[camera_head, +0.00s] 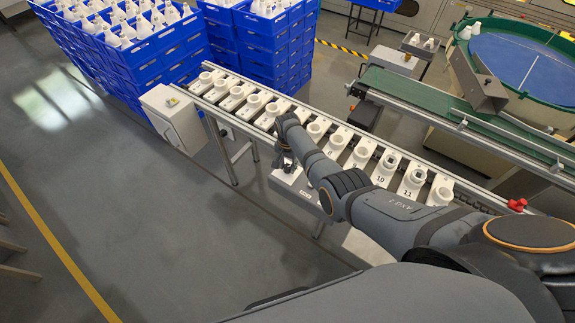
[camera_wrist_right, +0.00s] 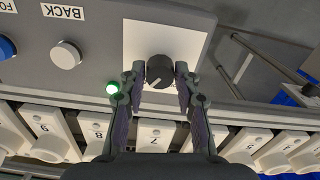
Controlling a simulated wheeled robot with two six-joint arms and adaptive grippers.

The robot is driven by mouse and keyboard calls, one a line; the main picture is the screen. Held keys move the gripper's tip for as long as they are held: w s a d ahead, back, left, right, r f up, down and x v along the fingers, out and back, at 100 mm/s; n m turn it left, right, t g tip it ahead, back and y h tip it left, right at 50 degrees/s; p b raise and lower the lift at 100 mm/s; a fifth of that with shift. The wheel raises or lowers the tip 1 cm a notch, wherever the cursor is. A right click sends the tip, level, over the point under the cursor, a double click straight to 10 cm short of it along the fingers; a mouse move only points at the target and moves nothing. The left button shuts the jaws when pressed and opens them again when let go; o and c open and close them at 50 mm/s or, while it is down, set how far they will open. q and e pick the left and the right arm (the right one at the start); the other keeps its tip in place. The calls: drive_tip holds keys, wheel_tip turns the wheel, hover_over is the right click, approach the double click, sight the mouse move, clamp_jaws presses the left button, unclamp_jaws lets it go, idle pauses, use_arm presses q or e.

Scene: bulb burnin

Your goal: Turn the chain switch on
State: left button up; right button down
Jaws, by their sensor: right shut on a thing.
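The chain switch is a dark round knob (camera_wrist_right: 160,68) on a white plate (camera_wrist_right: 196,42) of a grey control panel (camera_wrist_right: 110,28). It has a light pointer mark, which faces down and slightly left in the right wrist view. My right gripper (camera_wrist_right: 160,82) is shut on the knob, with one finger on each side of it. In the head view my right gripper (camera_head: 287,163) reaches down to the control box (camera_head: 297,188) in front of the conveyor; the knob is hidden there. My left gripper is not in view.
A lit green lamp (camera_wrist_right: 112,88), a grey button (camera_wrist_right: 66,55) labelled BACK and a blue button (camera_wrist_right: 6,48) sit beside the switch. A chain conveyor with numbered white holders (camera_head: 337,140) runs close behind. A grey cabinet (camera_head: 174,118) stands left; open floor lies in front.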

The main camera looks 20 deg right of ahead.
sight(288, 167)
drive_tip(key=c, duration=1)
unclamp_jaws()
wheel_tip(288, 167, up, 12)
drive_tip(key=shift+f, duration=0.1)
